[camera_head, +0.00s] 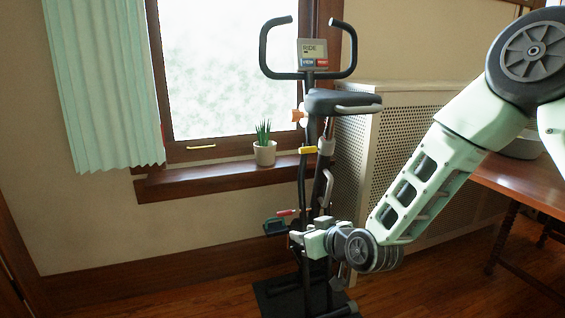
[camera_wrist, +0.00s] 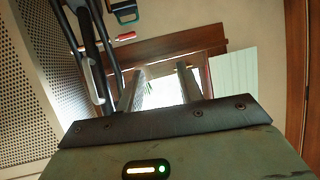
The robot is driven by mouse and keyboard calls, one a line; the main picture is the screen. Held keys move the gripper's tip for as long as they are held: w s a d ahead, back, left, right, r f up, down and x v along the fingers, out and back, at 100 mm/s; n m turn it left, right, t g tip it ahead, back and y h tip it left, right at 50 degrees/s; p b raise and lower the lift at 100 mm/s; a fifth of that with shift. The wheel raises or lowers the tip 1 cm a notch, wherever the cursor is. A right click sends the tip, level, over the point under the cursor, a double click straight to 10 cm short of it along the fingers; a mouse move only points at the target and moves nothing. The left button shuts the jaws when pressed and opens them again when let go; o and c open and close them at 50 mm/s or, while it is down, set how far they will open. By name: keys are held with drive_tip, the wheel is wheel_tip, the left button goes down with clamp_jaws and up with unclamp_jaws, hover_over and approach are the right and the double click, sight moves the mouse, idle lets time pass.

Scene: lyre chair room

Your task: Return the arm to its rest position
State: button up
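My arm reaches from the upper right of the head view down to the lower middle. My gripper (camera_head: 298,238) is at its end, in front of the exercise bike's (camera_head: 312,180) lower frame. Whether it touches the bike cannot be told. In the wrist view, the two fingers of my gripper (camera_wrist: 161,78) stand apart. Nothing shows between them but the bright window and sill behind, so the gripper is open and empty.
A potted plant (camera_head: 264,152) stands on the window sill (camera_head: 215,178). A perforated radiator cover (camera_head: 400,115) stands behind my arm. A wooden table (camera_head: 515,178) is at the right, partly hidden by my arm. Floor (camera_head: 190,300) is clear at the lower left.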

drive_tip(key=s+a+r+n+g+h, duration=0.1)
drive_tip(key=s+r+n+g+h, duration=0.15)
drive_tip(key=s+g, duration=0.95)
drive_tip(key=s+d+r+h, duration=0.2)
drive_tip(key=s+d, duration=0.2)
drive_tip(key=s, duration=0.8)
drive_tip(key=s+d+r+h, duration=0.2)
drive_tip(key=s+d, duration=0.2)
drive_tip(key=s, duration=0.7)
wheel_tip(320, 180, up, 31)
drive_tip(key=p, duration=3.1)
drive_tip(key=shift+t, duration=0.3)
drive_tip(key=shift+w+m, duration=0.1)
drive_tip(key=shift+m, duration=0.15)
